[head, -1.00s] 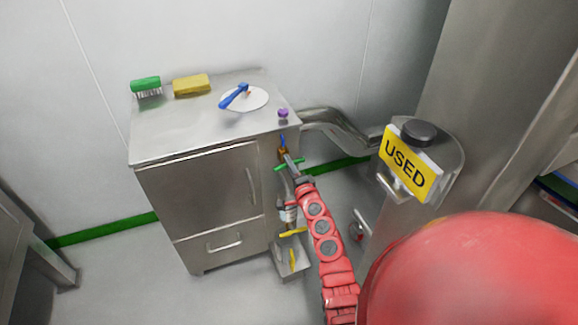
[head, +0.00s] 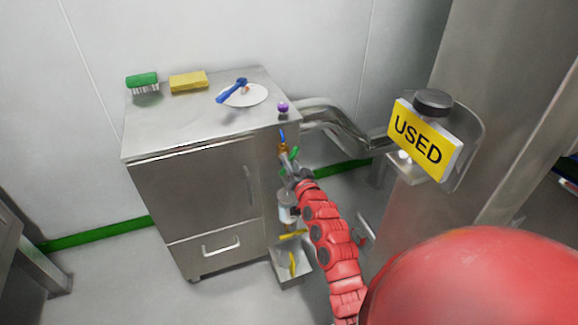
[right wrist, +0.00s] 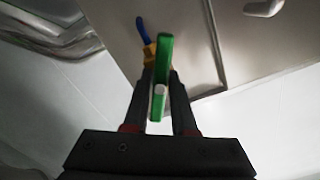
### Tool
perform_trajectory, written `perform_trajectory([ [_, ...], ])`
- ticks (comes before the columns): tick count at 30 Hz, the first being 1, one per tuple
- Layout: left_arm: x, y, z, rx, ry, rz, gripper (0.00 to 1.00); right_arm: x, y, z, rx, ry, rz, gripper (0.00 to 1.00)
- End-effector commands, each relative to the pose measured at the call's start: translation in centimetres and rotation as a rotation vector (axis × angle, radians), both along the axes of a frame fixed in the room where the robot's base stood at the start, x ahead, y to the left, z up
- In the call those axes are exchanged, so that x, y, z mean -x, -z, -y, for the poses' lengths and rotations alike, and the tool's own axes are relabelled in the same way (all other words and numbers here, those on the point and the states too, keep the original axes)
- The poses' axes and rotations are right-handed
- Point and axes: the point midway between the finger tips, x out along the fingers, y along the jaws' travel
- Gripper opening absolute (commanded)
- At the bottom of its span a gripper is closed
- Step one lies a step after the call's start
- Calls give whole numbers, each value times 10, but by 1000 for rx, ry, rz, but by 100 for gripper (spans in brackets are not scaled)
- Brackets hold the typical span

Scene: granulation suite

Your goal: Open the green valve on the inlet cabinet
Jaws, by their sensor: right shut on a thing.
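The inlet cabinet (head: 195,185) is a steel cabinet at left centre in the head view. The green valve (head: 293,153) is on its right side. In the right wrist view the green handle (right wrist: 165,60) stands lengthwise between my fingers. My right gripper (head: 289,168) is shut on this handle; its fingers (right wrist: 160,88) lie on either side of it. In the head view the gripper partly hides the valve. My left gripper is not in view.
A blue handle (head: 282,136) is just above the green valve, and a yellow handle (head: 292,235) is below, over a small steel box (head: 278,270). A pipe (head: 345,130) runs right, near a yellow USED sign (head: 420,140). A brush, sponge and plate (head: 255,97) are on top.

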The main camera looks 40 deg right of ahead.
Motion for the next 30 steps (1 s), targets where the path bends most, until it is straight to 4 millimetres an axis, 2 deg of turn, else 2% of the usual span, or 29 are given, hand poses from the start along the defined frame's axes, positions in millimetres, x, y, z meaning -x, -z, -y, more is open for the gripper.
perform_trajectory([
  [3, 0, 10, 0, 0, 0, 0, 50, 0, 5, 0, 108, -1, -29, 0],
  [15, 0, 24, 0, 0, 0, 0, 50, 0, 3, 0, 401, -1, -101, 0],
  [30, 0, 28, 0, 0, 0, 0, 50, 0, 2, 0, 525, -1, -131, 0],
])
